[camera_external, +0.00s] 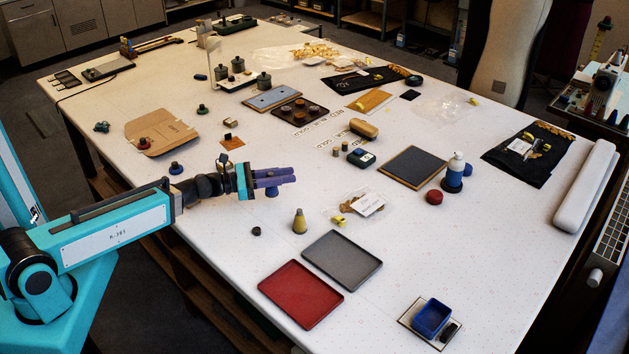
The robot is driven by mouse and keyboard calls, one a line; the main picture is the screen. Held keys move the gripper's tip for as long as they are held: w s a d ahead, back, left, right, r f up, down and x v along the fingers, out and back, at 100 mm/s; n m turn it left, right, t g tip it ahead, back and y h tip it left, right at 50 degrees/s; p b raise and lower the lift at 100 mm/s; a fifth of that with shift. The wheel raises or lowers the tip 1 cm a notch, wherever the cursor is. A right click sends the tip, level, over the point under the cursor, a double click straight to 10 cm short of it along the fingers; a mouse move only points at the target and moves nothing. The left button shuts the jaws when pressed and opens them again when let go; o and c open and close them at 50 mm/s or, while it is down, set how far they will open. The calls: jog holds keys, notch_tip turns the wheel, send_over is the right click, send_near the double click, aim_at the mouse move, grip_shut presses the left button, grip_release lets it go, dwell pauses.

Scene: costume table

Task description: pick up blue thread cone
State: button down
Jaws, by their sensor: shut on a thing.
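The blue thread cone (271,192) shows at the purple fingers of my gripper (284,177), in the left middle of the table. My gripper reaches in from the left, nearly level, and is shut on the cone. The fingers hide the cone's upper part. I cannot tell whether its base touches the table.
A yellow cone (299,222) and a small black piece (256,231) stand in front of my gripper. A red tray (301,294) and a grey tray (342,261) lie nearer the front. A dark blue spool (175,169) stands to the left.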

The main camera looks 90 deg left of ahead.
jog(key=shift+s+d+r+p, duration=0.35)
jog(key=shift+s+p, duration=0.1)
jog(key=shift+p, duration=1.75)
jog(key=shift+s+d+f+p, duration=0.1)
jog(key=shift+s+f+p, duration=0.1)
jog(key=shift+p, duration=0.35)
